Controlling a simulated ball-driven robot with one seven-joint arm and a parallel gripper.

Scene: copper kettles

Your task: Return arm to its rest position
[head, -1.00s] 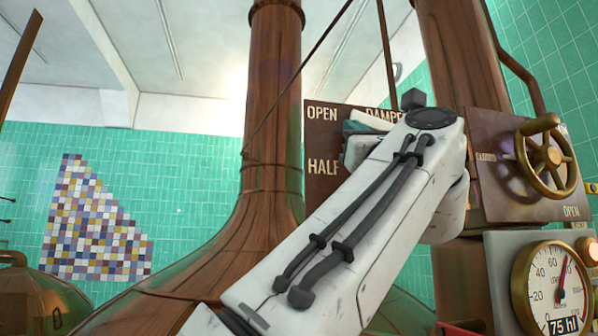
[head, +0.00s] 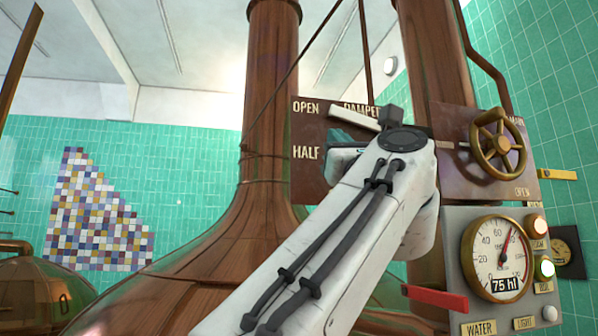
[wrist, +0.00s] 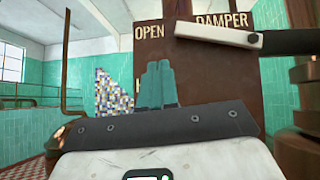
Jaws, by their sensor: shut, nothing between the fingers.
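My gripper (wrist: 157,86) shows teal fingers shut together and empty in the wrist view, in front of the brown damper plate (wrist: 215,75). In the head view my white arm reaches up from the bottom, and the teal gripper (head: 345,138) is partly hidden behind it. The damper plate (head: 308,170) there reads OPEN and HALF. A white lever handle (wrist: 212,35) lies across the plate's top, above and right of my fingers and apart from them in the wrist picture. The handle also shows in the head view (head: 352,117).
Right of my arm are a brass valve wheel (head: 497,143), a gauge (head: 497,258) reading 75 hl, a red lever (head: 435,297) and a yellow lever (head: 557,174). A large copper kettle (head: 190,275) stands close on the left. Open air lies before the mosaic (head: 95,215).

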